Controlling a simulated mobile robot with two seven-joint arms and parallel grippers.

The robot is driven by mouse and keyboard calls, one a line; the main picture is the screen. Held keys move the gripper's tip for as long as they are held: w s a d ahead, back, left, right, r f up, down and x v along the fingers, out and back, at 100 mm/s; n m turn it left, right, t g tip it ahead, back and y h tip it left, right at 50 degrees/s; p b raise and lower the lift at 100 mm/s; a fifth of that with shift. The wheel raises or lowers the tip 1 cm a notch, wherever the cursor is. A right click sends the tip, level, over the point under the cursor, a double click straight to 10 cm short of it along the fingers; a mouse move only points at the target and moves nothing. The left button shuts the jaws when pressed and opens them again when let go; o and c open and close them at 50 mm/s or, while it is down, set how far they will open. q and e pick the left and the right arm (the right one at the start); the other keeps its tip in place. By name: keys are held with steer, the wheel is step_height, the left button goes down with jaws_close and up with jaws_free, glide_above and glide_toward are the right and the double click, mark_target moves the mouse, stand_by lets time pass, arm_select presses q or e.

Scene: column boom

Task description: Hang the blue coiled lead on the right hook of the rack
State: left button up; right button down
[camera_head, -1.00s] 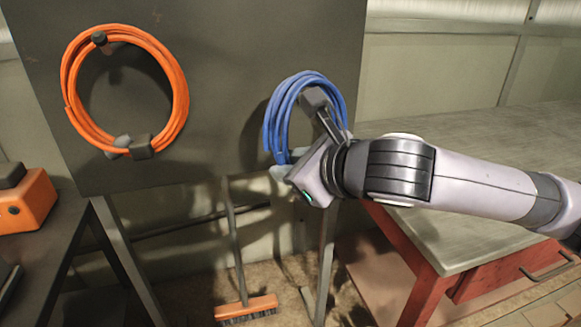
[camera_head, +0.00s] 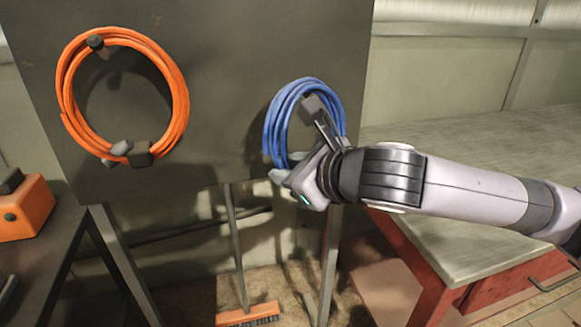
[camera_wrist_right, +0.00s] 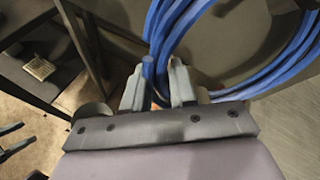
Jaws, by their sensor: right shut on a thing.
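The blue coiled lead (camera_head: 273,125) is upright in front of the right part of the dark rack panel (camera_head: 225,90). My right gripper (camera_head: 285,168) is shut on the lower left part of the coil. In the right wrist view, blue strands (camera_wrist_right: 164,30) run down between the two grey fingers of my gripper (camera_wrist_right: 158,88). The right hook cannot be made out behind the coil and gripper, and I cannot tell whether the coil touches it. An orange coiled lead (camera_head: 179,90) hangs on the left hook (camera_head: 95,42).
A grey-topped bench with red legs (camera_head: 480,130) stands at the right, below my right arm. An orange box (camera_head: 28,215) sits on a dark table at the left. A broom (camera_head: 250,314) stands under the panel. The panel between the coils is bare.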

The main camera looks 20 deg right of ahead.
steer(key=shift+s+f, duration=0.1)
steer(key=shift+f, duration=0.3)
steer(key=c, duration=0.8)
jaws_free()
steer(key=shift+r, duration=0.1)
steer(key=shift+v, duration=3.55)
steer(key=w+a+f+m+y+p, duration=0.1)
steer(key=a+f+m+y, duration=0.15)
steer(key=f+m, duration=0.65)
steer(key=w+a+f+m+y, duration=0.1)
steer(key=a+f+m, duration=0.4)
steer(key=m, duration=0.7)
steer(key=s+d+f+m+h, duration=0.2)
steer(key=s+d+f+m, duration=0.2)
steer(key=f+m, duration=0.3)
steer(key=s+d+f+m+g+h, duration=0.1)
steer(key=s+d+f+m, duration=0.3)
steer(key=f, duration=0.5)
steer(key=s+d+f+m+h, duration=0.3)
steer(key=s+d+f+m, duration=0.1)
steer(key=s+f+m, duration=0.4)
steer(key=shift+s+d+f+m+g+p, duration=0.1)
steer(key=shift+f+m+g+p, duration=0.15)
steer(key=shift+m, duration=0.4)
steer(key=shift+d+f+m+g+p, duration=0.15)
steer(key=shift+f+m, duration=0.1)
steer(key=shift+m, duration=0.4)
